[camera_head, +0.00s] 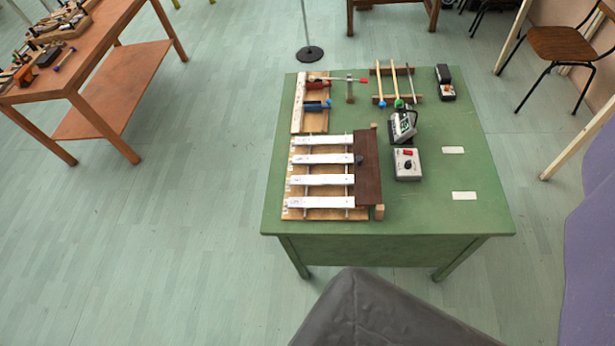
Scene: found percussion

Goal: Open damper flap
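The damper flap looks to be the dark brown board (368,175) along the right side of a set of several white bars (322,180) on a pale wooden base. A small dark knob (359,160) sits near its left edge. The board meets the right ends of the bars; whether it presses on them I cannot tell. Small wooden blocks (379,212) stand at its near and far ends. The set is on the left half of a green desk (430,215). My gripper is not in view.
A grey box with a knob (407,164) and a tilted meter (403,125) stand right of the flap. Mallets (411,84) lie on a rack behind. A wooden table (100,60) is far left, a chair (568,45) far right. Open floor (170,230) lies left of the desk.

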